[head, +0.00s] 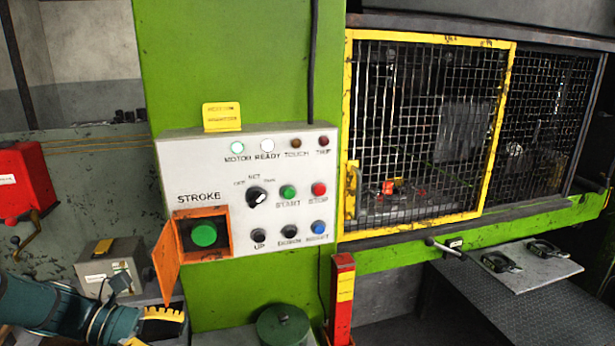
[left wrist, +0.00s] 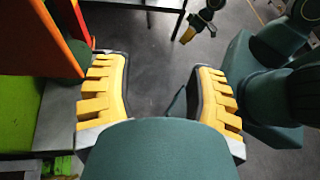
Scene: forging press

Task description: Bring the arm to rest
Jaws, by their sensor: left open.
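My left gripper (head: 150,328) is at the bottom left of the head view, below the open orange flap (head: 167,262) of the STROKE box. In the left wrist view its two yellow ribbed fingers (left wrist: 160,85) stand wide apart with only floor between them. It is open and empty. The green STROKE button (head: 204,235) shows uncovered in its orange box, apart from the gripper. A dark part with a yellow tip (left wrist: 188,35), which looks like my right gripper, shows small at the top of the left wrist view; its fingers cannot be made out.
The white control panel (head: 250,190) has its MOTOR and READY lamps lit. A yellow-framed mesh gate (head: 425,130) covers the press opening. A red post (head: 342,300) rises below the panel.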

